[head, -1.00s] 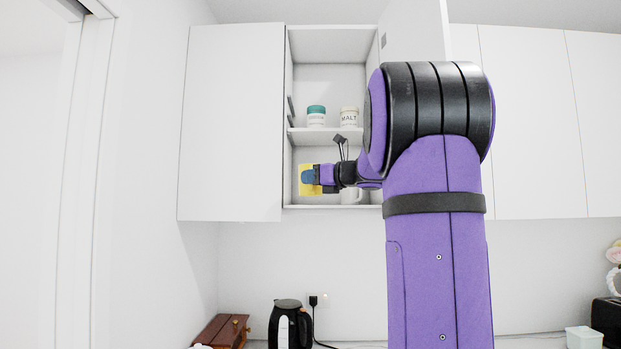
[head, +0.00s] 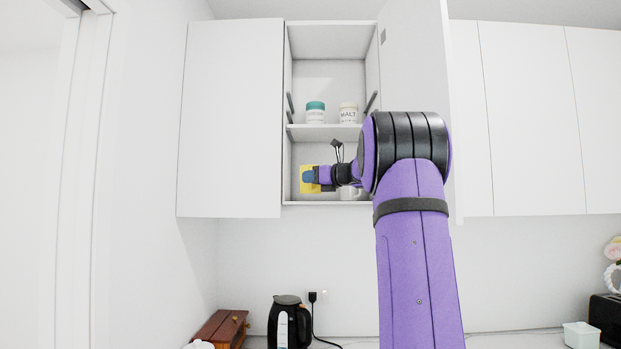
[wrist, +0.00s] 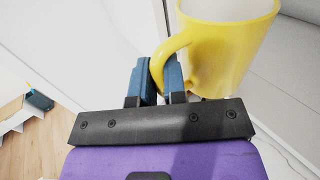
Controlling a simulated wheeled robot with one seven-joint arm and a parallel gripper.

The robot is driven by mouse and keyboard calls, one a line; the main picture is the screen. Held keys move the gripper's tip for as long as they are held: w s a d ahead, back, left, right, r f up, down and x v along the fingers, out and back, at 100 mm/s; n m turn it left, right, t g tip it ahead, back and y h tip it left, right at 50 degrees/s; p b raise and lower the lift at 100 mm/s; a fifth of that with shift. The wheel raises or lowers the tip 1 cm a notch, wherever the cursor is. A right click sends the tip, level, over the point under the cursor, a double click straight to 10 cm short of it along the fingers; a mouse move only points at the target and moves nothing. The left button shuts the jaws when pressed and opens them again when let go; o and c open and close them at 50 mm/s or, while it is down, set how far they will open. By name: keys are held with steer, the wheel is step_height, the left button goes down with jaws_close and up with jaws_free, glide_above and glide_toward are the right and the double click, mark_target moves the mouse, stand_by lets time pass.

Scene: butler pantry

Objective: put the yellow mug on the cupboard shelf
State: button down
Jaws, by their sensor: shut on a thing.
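The yellow mug (head: 310,185) is in the lower compartment of the open cupboard, near its left side. In the wrist view the mug (wrist: 222,48) looks upright, with its handle toward my gripper. My gripper (wrist: 160,78) is shut on the mug's handle, with one blue finger on each side. In the head view my gripper (head: 312,177) reaches in from the right and hides part of the mug. The lower cupboard shelf (head: 320,203) is just below the mug. I cannot tell whether the mug's base touches it.
A white mug (head: 348,194) stands on the lower shelf to the right, partly behind my arm. Above, a teal-lidded jar (head: 315,113) and a MALT jar (head: 348,114) stand on the middle shelf (head: 325,132). The open door (head: 415,60) is at the right. A kettle (head: 288,323) stands below.

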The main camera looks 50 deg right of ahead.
steer(key=w+d, duration=0.4)
steer(key=d, duration=0.1)
steer(key=w+d, duration=0.2)
steer(key=d, duration=0.1)
steer(key=shift+w, duration=0.4)
steer(key=shift+w+d+f, duration=0.1)
steer(key=shift+d+f, duration=0.05)
steer(key=shift+f, duration=0.85)
steer(key=c, duration=1.1)
jaws_free()
steer(key=shift+f, duration=0.1)
steer(key=s, duration=0.7)
steer(key=shift+s+d, duration=0.3)
steer(key=shift+d, duration=0.05)
